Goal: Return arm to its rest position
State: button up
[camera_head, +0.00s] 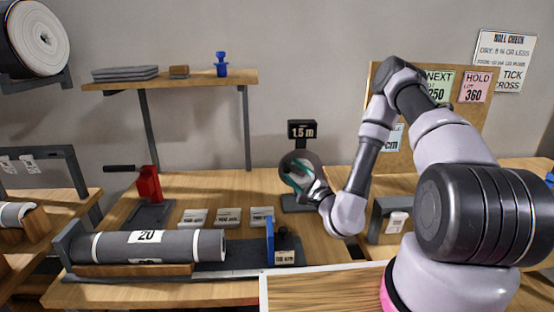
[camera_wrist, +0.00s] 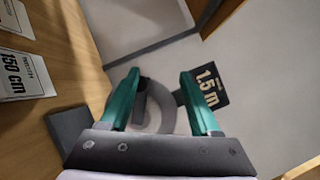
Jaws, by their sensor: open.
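My arm reaches in from the right of the head view, bent at a raised elbow. My gripper (camera_head: 297,178) hangs over the middle of the bench, in front of a round grey part below a black "1.5 m" display (camera_head: 302,130). In the wrist view my gripper (camera_wrist: 160,85) shows two green fingers spread apart. The round grey part (camera_wrist: 153,118) shows between and beyond them, and the display (camera_wrist: 205,88) is beside the right finger. Nothing is clearly held; I cannot tell whether the fingers touch the round part.
A grey roll labelled 20 (camera_head: 150,246) lies in a cradle at front left. A red lever device (camera_head: 149,185), white cards (camera_head: 228,217) and an upright blue plate (camera_head: 270,240) stand nearby. A shelf (camera_head: 175,80) and a pin board (camera_head: 395,150) are behind.

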jog(key=s+a+r+n+g+y, duration=0.3)
jog(key=r+n+g+y, duration=0.25)
jog(key=r, duration=0.25)
jog(key=s+a+r+n+g+y, duration=0.35)
jog(key=r+g+y, duration=0.2)
jog(key=r, duration=0.25)
jog(key=s+a+r+n+g+h, duration=0.1)
jog(key=s+r+n+g+h, duration=0.35)
jog(key=s+n+g, duration=0.45)
jog(key=s+d+r+h, duration=0.2)
jog(key=s+d+h, duration=0.5)
jog(key=s+h, duration=0.1)
jog(key=d+r+m+t+h, duration=0.5)
jog(key=d+r+t, duration=0.4)
jog(key=d, duration=0.4)
jog(key=shift+w+d+r+t+h, duration=0.2)
jog(key=shift+w+r+t+h, duration=0.1)
jog(key=shift+h, duration=0.35)
